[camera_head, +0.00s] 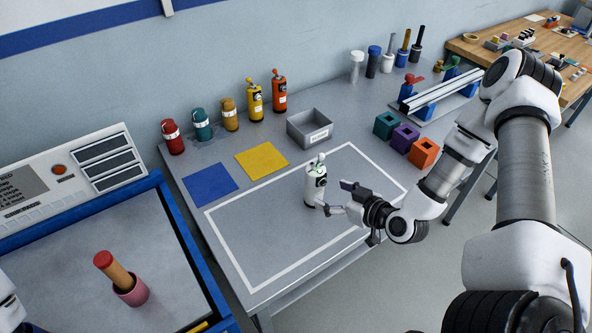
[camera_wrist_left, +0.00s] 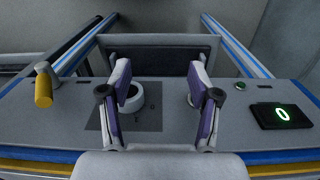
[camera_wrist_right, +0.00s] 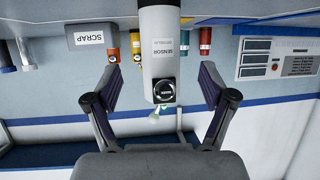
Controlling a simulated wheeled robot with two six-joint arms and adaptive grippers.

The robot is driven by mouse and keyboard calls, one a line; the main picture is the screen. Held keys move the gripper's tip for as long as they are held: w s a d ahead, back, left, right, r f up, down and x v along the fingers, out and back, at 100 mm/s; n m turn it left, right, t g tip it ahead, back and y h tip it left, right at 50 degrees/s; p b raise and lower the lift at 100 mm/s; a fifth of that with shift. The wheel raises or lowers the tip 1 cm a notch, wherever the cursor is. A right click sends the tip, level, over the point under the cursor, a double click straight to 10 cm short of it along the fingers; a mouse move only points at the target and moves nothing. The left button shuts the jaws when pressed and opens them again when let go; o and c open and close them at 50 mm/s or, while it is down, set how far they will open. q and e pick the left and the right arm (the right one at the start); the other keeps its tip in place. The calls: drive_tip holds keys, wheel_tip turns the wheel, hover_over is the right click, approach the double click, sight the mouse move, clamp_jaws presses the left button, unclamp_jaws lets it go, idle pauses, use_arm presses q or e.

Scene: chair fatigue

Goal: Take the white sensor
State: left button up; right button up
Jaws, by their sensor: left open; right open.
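The white sensor (camera_head: 315,187), a bottle-shaped body with a dark round face and a greenish top, stands upright inside the white outline on the grey table (camera_head: 262,262). My right gripper (camera_head: 335,198) is open just to its right, with its fingers pointing at it. In the right wrist view the sensor (camera_wrist_right: 160,40), lettered SENSOR, lies in line with the gap between the open fingers, with room on both sides. No contact shows. My left gripper (camera_wrist_left: 159,68) is open and empty, over a grey panel with a white ring (camera_wrist_left: 131,97).
Red, teal, mustard, yellow and orange bottles line the table's back edge. A grey SCRAP bin (camera_head: 310,127) stands behind the sensor. Blue (camera_head: 210,184) and yellow (camera_head: 262,160) squares lie behind left. Teal, purple and orange blocks (camera_head: 423,152) stand to the right. The outlined area is otherwise clear.

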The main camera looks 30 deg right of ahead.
sight(321, 190)
drive_tip(key=shift+x, duration=0.9)
drive_tip(key=x, duration=0.6)
drive_tip(key=shift+s+r, duration=0.1)
drive_tip(key=shift+s, duration=0.15)
drive_tip(key=c, duration=1.4)
